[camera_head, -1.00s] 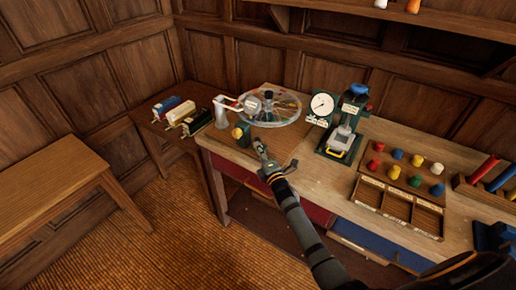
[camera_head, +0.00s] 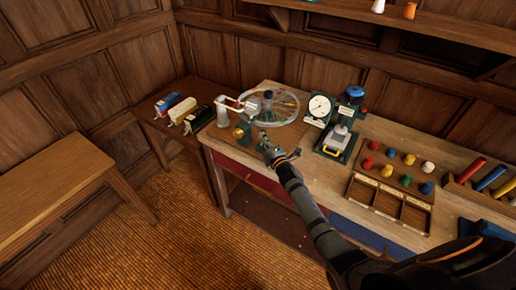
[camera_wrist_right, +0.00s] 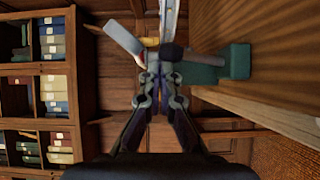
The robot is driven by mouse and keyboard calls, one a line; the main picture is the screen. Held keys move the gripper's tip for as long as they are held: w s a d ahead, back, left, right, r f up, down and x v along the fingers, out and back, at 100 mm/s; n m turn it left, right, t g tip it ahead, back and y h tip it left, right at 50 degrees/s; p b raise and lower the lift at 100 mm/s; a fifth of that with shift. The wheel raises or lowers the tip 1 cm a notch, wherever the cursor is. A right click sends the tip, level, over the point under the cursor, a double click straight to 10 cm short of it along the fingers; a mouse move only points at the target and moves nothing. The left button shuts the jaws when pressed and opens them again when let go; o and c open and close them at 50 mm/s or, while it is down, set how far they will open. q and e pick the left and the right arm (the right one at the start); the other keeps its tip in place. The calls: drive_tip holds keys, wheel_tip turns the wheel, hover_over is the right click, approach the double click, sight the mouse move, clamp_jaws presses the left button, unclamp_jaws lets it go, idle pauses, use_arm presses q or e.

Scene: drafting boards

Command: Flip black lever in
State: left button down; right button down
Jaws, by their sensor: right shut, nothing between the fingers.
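My right gripper (camera_head: 263,138) is shut and empty, above the front left part of the workbench, just in front of the clear wheel (camera_head: 287,111). In the right wrist view its fingertips (camera_wrist_right: 158,76) meet just short of a dark rounded knob (camera_wrist_right: 171,52). I cannot tell whether they touch it, or whether this knob belongs to the black lever. A pale flat arm (camera_wrist_right: 122,38) and a green block (camera_wrist_right: 228,62) are beside it. A black long-shaped object (camera_head: 198,119) lies on the side table, apart from the gripper. My left gripper is not in view.
A yellow knob (camera_head: 239,133) and a grey-white post (camera_head: 222,116) stand left of the gripper. A gauge (camera_head: 319,106) and a green-based press (camera_head: 336,145) are to its right. A compartment tray (camera_head: 388,205) and coloured pegs are farther right. Open floor (camera_head: 175,225) lies at the left front.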

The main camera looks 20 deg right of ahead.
drive_tip(key=shift+w+d+r, duration=0.15)
drive_tip(key=shift+w+d, duration=0.65)
drive_tip(key=shift+d, duration=0.2)
drive_tip(key=shift+r, duration=0.1)
